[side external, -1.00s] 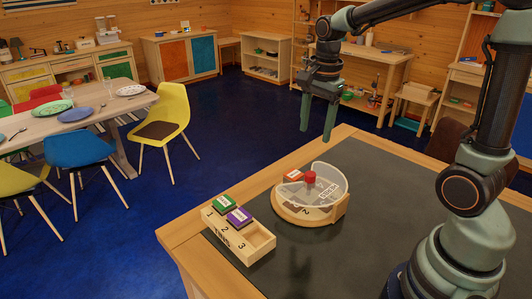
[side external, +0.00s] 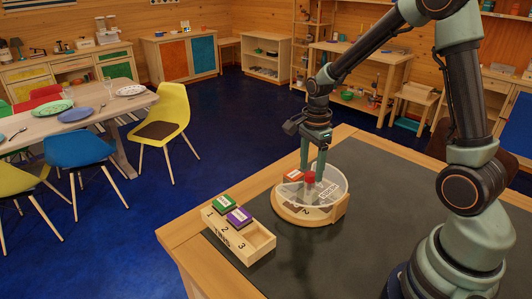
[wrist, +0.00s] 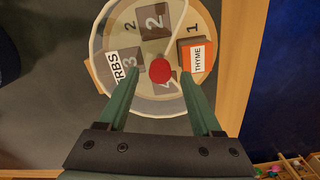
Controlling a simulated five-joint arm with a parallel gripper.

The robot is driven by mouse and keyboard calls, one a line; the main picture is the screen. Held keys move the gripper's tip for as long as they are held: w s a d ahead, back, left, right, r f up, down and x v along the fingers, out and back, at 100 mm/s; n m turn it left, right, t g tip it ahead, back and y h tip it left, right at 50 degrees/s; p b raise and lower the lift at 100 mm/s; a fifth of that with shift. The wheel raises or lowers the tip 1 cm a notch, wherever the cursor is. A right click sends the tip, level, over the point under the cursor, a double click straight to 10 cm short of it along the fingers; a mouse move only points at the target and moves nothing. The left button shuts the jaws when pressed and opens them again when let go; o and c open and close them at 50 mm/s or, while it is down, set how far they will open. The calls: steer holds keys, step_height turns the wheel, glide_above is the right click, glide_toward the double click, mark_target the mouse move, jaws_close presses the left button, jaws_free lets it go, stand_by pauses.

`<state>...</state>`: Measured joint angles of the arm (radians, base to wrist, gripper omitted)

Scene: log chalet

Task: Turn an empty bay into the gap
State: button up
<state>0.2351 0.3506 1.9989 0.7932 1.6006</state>
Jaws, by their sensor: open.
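The round wooden turntable (side external: 312,215) stands on the dark mat under a clear cover lettered HERBS, with a red knob (side external: 309,178) at its centre. In the wrist view the knob (wrist: 159,70) lies between the fingers of my gripper (wrist: 158,80). My gripper (side external: 312,172) points down over the turntable, open, one finger each side of the knob; contact cannot be told. An orange THYME block (wrist: 197,57) sits by number 1. Bays numbered 2 (wrist: 155,20), 3 and 4 show no block. The cover's gap is hard to make out.
The dark mat (side external: 370,225) is clear to the right.

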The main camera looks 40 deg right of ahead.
steer(key=shift+f, duration=0.65)
jaws_close()
